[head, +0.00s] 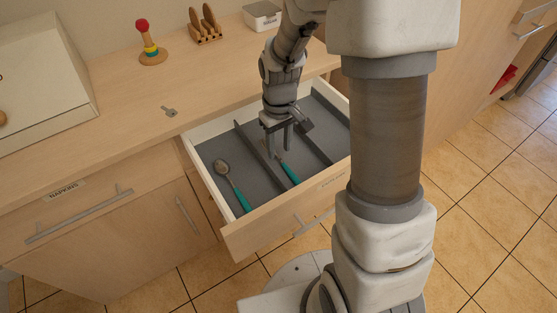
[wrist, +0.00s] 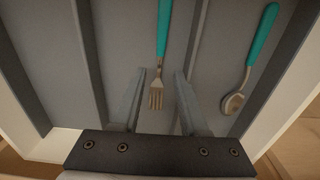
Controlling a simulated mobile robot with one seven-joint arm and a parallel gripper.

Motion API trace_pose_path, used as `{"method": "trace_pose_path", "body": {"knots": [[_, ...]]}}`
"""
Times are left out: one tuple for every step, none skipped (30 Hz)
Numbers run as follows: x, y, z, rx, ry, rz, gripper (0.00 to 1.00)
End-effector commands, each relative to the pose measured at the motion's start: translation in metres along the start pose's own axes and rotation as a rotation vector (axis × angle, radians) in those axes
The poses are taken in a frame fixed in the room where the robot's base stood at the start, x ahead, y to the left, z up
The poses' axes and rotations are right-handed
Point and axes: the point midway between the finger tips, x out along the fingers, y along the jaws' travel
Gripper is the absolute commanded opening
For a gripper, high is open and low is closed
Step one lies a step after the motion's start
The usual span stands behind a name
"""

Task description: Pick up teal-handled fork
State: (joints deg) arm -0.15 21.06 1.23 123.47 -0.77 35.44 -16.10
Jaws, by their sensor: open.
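The teal-handled fork (wrist: 161,45) lies in the middle compartment of the open drawer, its tines toward my gripper in the wrist view. In the head view its teal handle (head: 289,173) shows, and the tines are partly hidden by my gripper. My gripper (head: 279,154) points down into the drawer at the fork's tine end. In the wrist view the open fingers (wrist: 158,102) stand on either side of the tines, with gaps visible, and nothing is held between them.
A teal-handled spoon (head: 233,186) lies in the neighbouring compartment. Grey dividers (head: 254,147) split the open drawer (head: 270,228). The counter above holds a toy with a red ball (head: 150,47), a wooden rack (head: 206,27), a white container (head: 262,17) and a small metal object (head: 169,111).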

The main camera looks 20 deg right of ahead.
Motion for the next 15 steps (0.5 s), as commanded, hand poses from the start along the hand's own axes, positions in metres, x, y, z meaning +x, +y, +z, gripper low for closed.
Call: {"method": "trace_pose_path", "body": {"knots": [[0.014, 0.001, 0.000, 0.001, -0.003, -0.001, 0.43], [0.018, 0.002, 0.000, 0.001, -0.003, -0.001, 0.43], [0.024, 0.001, 0.000, 0.000, -0.003, -0.001, 0.43], [0.027, 0.001, -0.001, 0.000, -0.002, -0.001, 0.43], [0.030, 0.001, -0.001, 0.000, -0.002, -0.001, 0.43], [0.032, 0.001, -0.001, 0.000, -0.002, -0.001, 0.43], [0.033, 0.001, -0.001, 0.000, -0.002, -0.001, 0.43], [0.033, 0.001, -0.001, 0.000, -0.002, 0.000, 0.43], [0.032, 0.001, -0.001, 0.000, -0.001, 0.000, 0.43], [0.031, 0.001, -0.001, 0.000, -0.001, 0.000, 0.43], [0.031, 0.001, -0.001, 0.000, -0.001, 0.000, 0.43], [0.031, 0.001, -0.001, 0.000, -0.001, 0.000, 0.43], [0.031, 0.001, -0.001, 0.000, -0.001, 0.000, 0.41], [0.031, 0.001, -0.001, 0.000, -0.001, 0.000, 0.36], [0.031, 0.001, -0.001, 0.000, -0.001, 0.000, 0.29]]}}
